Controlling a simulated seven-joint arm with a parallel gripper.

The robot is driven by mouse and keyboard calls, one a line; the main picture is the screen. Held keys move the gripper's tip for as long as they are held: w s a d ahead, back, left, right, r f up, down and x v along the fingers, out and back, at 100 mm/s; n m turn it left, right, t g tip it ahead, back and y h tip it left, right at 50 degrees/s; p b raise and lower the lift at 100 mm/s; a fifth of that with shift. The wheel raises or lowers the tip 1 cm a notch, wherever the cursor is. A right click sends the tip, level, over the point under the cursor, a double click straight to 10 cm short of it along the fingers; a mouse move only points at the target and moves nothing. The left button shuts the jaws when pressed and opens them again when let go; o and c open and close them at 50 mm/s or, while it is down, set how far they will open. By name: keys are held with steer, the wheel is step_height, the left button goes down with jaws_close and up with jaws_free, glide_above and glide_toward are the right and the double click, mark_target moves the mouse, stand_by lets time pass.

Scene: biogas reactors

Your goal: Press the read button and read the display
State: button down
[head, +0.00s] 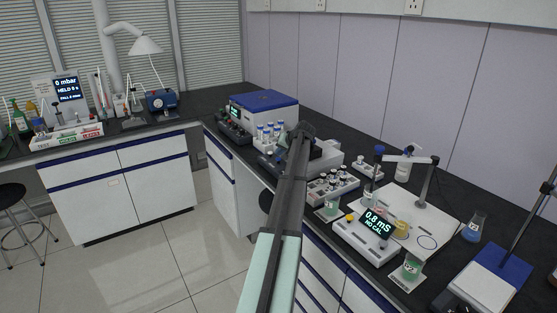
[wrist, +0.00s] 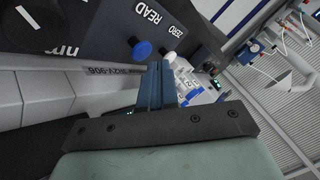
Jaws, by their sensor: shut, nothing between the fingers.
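The READ button (wrist: 142,50) is a blue round knob on a dark sloped panel (wrist: 100,35) in the wrist view. A white button (wrist: 169,57) marked ZERO sits beside it. My gripper (wrist: 157,66) is shut and empty, its fingertips close to the blue button. I cannot tell whether they touch it. In the head view, my gripper (head: 302,130) is over the white instrument (head: 328,160) on the right bench, and my arm hides much of that instrument's front. No display of this instrument is readable in either view.
A dark dial marked "nm" (wrist: 35,20) is on the same panel. A blue-lidded box (head: 265,101) and a vial rack (head: 270,132) stand behind. A meter (head: 366,238) reading "0.8 mS NO CAL" and another vial rack (head: 333,185) stand nearer.

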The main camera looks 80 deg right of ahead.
mark_target(280, 159)
steer(key=shift+f, duration=1.2)
stand_by(1.3)
steer(key=shift+r, duration=1.3)
steer(key=shift+r, duration=0.15)
steer(key=shift+r, duration=2.4)
